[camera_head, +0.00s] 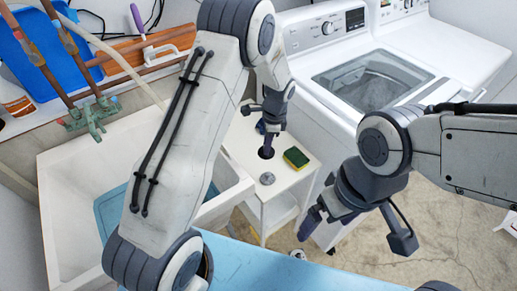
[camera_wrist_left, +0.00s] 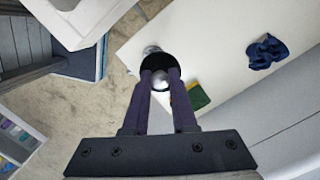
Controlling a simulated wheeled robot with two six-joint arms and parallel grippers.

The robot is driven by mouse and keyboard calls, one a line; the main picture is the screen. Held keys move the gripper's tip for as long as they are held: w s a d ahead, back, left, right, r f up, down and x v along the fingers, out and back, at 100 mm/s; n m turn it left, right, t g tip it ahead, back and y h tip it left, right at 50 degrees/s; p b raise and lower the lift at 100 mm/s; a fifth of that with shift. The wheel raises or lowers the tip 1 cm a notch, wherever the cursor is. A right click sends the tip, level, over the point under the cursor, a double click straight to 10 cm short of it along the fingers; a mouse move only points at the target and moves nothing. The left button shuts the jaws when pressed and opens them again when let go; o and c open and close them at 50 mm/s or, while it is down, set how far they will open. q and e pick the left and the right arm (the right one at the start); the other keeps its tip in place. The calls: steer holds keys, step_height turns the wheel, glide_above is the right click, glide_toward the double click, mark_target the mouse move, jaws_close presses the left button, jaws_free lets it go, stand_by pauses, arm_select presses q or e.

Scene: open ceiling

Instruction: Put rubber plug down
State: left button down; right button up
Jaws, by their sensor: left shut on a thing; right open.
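The rubber plug (camera_wrist_left: 158,64) is a black disc with a silvery knob between my left fingertips in the left wrist view. My left gripper (camera_head: 266,145) is shut on it, over the small white stand (camera_head: 283,207) beside the washer. In the head view the black plug (camera_head: 265,153) shows just below the fingertips. I cannot tell whether it touches the stand's top. My right gripper (camera_head: 352,236) is open and empty, to the right of the stand.
A yellow-green sponge (camera_head: 296,158) and a grey metal piece (camera_head: 267,178) lie close to the plug on the stand. A dark blue crumpled item (camera_wrist_left: 267,50) is farther along the top. The white sink (camera_head: 80,172) stands left; the washer (camera_head: 330,62) stands behind.

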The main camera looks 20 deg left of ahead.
arm_select(q)
steer(key=w+d+f+m+b, duration=0.2)
steer(key=w+f+m, duration=0.1)
steer(key=w+m, duration=0.3)
steer(key=shift+m+t, duration=0.4)
steer(key=a+f+p, duration=0.1)
steer(key=a+f, duration=0.1)
steer(key=a, duration=0.1)
steer(key=a+f, duration=0.2)
steer(key=a, duration=0.2)
steer(key=a+f+p, duration=0.1)
steer(key=a+f, duration=0.1)
steer(key=a, duration=0.1)
steer(key=shift+w+a+f+p, duration=0.15)
steer(key=shift+w+a+p, duration=0.15)
steer(key=shift+p, duration=0.05)
step_height(320, 180, down, 3)
steer(key=shift+f+p, duration=0.1)
steer(key=shift+p, duration=0.5)
steer(key=shift+f, duration=0.4)
arm_select(e)
steer(key=shift+r, duration=0.3)
